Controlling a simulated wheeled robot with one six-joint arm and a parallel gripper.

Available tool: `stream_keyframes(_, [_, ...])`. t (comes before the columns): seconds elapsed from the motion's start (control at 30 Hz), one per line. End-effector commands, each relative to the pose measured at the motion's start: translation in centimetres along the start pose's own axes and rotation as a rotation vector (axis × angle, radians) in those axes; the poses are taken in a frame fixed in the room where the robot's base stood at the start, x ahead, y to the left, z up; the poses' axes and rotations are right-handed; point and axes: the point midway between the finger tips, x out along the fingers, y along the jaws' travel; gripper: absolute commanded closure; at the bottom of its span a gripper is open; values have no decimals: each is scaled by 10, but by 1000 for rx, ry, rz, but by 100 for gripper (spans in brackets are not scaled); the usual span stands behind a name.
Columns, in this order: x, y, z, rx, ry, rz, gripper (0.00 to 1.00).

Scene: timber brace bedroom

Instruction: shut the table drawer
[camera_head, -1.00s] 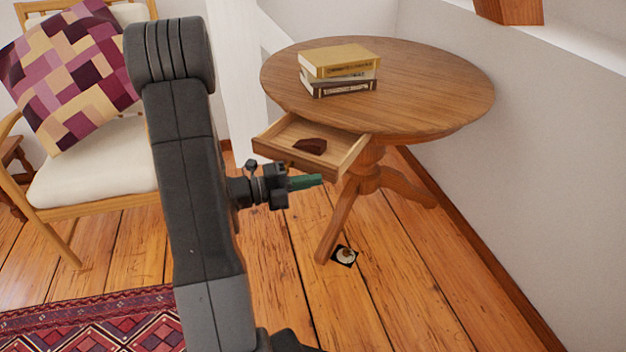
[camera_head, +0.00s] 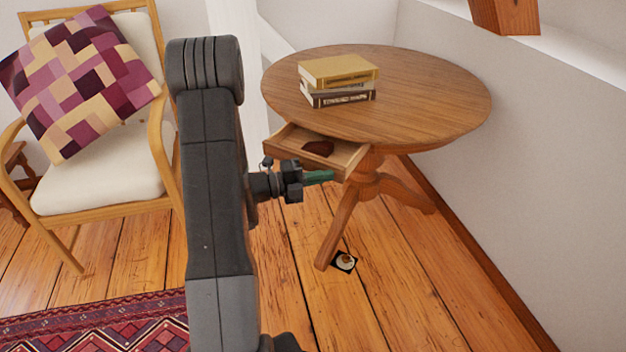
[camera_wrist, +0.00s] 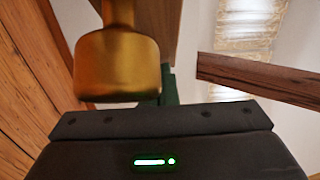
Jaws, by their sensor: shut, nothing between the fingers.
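The round wooden table (camera_head: 430,95) has its drawer (camera_head: 350,155) standing partly open toward me. A dark reddish-brown object (camera_head: 318,148) lies in the drawer. My gripper (camera_head: 325,176) has green fingers, shut and empty, at the lower right part of the drawer front; whether they touch it is hard to tell in the head view. In the wrist view, a large brass knob (camera_wrist: 118,65) is close beside the green fingers (camera_wrist: 169,86), against a wooden surface. My arm hides part of the scene left of the drawer.
Several books (camera_head: 338,82) are stacked on the tabletop. A cushioned chair (camera_head: 100,185) stands at the left, and a patterned rug (camera_head: 100,325) lies in front of it. A small dark square item (camera_head: 344,262) lies by the table leg. A white wall bounds the right.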

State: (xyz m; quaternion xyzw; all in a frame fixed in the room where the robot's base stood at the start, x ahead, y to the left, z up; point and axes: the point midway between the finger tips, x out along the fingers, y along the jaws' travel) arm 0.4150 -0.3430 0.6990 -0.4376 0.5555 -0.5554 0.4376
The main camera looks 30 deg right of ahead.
Motion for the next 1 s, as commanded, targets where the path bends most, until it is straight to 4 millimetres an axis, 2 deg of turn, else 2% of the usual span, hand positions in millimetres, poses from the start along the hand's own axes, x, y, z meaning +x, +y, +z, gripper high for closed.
stream_keyframes(0.03, [9,-7,8,0,3,0,100])
stream_keyframes(0.2, [36,-5,35,0,3,0,100])
stream_keyframes(0.5, [72,-2,72,0,1,0,100])
stream_keyframes(0.7, [84,-1,84,1,0,-1,100])
stream_keyframes(1.0, [86,0,86,-1,-1,0,100])
